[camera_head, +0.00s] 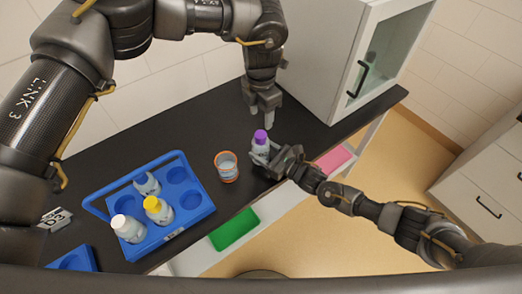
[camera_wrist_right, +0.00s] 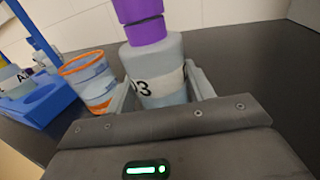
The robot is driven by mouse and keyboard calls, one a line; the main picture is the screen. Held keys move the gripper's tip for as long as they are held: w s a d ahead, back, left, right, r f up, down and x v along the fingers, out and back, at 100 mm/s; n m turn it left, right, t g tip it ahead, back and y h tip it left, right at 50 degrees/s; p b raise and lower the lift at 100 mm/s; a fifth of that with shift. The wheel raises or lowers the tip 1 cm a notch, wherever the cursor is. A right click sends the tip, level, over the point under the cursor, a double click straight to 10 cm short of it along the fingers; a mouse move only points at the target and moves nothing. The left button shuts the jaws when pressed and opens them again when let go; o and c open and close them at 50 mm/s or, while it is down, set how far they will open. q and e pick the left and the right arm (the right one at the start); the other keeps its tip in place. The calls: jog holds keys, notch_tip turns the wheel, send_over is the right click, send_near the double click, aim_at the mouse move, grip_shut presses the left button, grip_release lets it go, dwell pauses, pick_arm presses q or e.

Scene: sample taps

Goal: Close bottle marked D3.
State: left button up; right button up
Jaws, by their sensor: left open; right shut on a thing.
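A pale grey bottle with a purple cap (camera_head: 260,136) stands upright near the middle of the dark counter. In the right wrist view the bottle (camera_wrist_right: 160,72) has a white label, partly cut off by its curve, that reads like D3. The purple cap (camera_wrist_right: 147,28) is on its top, with a dark line across it; I cannot tell how tight it is. My right gripper (camera_head: 275,160) is shut around the bottle's body.
An orange-rimmed cup (camera_head: 227,167) stands left of the bottle. A blue rack (camera_head: 190,214) holds a white-capped bottle (camera_head: 128,228), a yellow-capped bottle (camera_head: 158,209) and a grey one (camera_head: 147,185). A glass-doored cabinet (camera_head: 333,60) stands behind.

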aim_at(261, 134)
pick_arm(q)
jog(key=n, duration=1.8)
jog(key=shift+f, duration=4.05)
jog(key=shift+c, duration=0.3)
